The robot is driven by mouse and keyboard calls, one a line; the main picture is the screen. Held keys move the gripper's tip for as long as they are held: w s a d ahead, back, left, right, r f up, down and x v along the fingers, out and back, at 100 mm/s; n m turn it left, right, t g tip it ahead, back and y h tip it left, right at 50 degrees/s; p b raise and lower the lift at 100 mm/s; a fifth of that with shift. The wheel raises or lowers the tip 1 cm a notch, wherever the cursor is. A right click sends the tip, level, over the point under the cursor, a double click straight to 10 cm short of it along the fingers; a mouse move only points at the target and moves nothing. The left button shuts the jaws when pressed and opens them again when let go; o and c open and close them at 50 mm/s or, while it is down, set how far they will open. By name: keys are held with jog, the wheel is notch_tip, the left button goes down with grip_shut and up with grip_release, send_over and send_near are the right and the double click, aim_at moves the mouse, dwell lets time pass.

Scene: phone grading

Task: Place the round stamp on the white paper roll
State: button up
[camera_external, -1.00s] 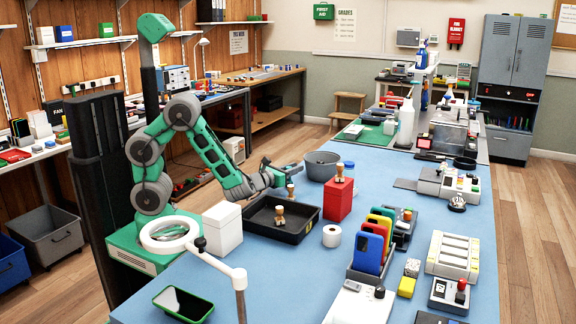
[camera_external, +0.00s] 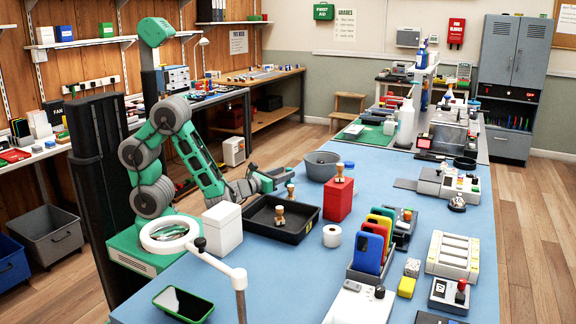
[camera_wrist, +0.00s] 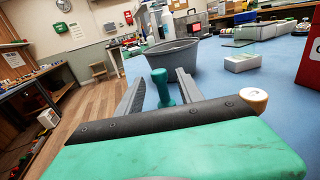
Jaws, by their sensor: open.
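The white paper roll (camera_external: 332,236) stands on the blue bench to the right of the black tray. A stamp with a wooden handle (camera_external: 280,216) stands in the tray. Another wooden-handled stamp (camera_external: 290,191) stands near the tray's back edge; a round wooden knob shows beside my gripper in the wrist view (camera_wrist: 255,95). A third stamp (camera_external: 340,170) stands on the red box. I cannot tell which is the round stamp.
The grey bowl (camera_external: 320,168) and red box (camera_external: 338,199) are close by on the right. A white box (camera_external: 223,230) stands left of the tray; a phone rack (camera_external: 366,266) stands right of the roll.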

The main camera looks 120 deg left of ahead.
notch_tip(320, 180, up, 8)
jog(key=d+p, duration=0.1)
jog(key=p, duration=0.3)
jog(key=shift+s+d+f, duration=0.25)
jog(key=shift+s, duration=0.05)
jog(key=shift+o, duration=0.6)
jog(key=shift+r+p, duration=0.3)
